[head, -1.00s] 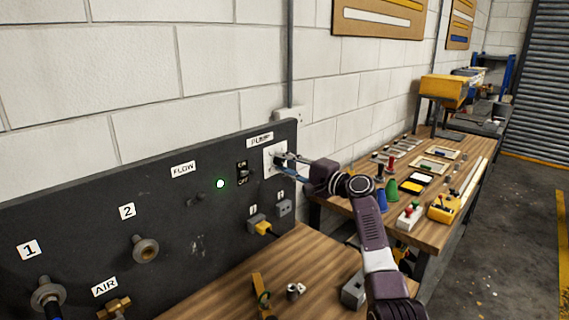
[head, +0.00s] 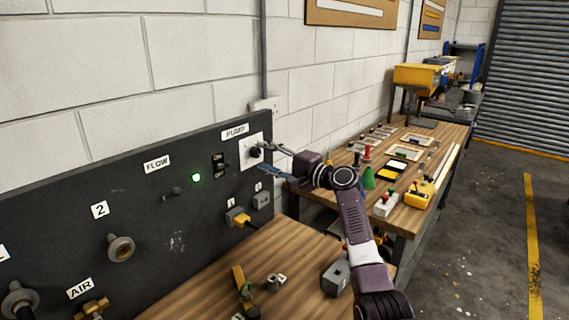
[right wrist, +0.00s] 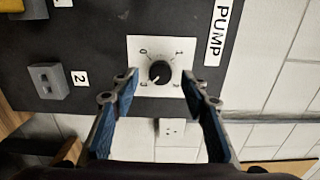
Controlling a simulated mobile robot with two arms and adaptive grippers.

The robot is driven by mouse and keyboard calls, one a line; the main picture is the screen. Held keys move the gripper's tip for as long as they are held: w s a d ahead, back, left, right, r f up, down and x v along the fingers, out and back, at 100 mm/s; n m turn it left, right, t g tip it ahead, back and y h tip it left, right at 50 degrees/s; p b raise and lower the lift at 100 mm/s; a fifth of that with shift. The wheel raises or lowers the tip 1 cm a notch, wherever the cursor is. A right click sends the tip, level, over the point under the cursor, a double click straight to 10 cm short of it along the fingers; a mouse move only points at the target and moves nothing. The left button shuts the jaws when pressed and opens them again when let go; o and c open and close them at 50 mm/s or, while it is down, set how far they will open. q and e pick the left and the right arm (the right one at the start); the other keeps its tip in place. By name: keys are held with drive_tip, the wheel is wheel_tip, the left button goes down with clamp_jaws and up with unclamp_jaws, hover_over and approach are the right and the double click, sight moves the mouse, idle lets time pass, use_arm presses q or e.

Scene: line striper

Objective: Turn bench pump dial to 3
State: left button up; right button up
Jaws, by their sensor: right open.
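The pump dial (head: 254,152) is a small black round knob on a white plate below the PUMP label (head: 235,131). In the right wrist view the dial (right wrist: 159,71) sits at the middle of its plate (right wrist: 146,45), with digits around it. A light mark on the knob appears to point to the lower left, toward the digit there, which looks like a 3. My right gripper (head: 262,157) is open in front of the plate. In the right wrist view its fingertips (right wrist: 160,76) are spread on both sides of the knob, apart from it. My left gripper is out of view.
The dark panel (head: 60,222) also carries a black switch (head: 219,165), a lit green lamp (head: 196,177), a flow knob (head: 172,193) and sockets, one with a yellow plug (head: 240,219). Loose parts lie on the wooden bench (head: 215,292) below. A second bench (head: 410,218) stands to the right.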

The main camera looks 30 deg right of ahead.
drive_tip(key=v, duration=1)
drive_tip(key=shift+w+d, duration=0.1)
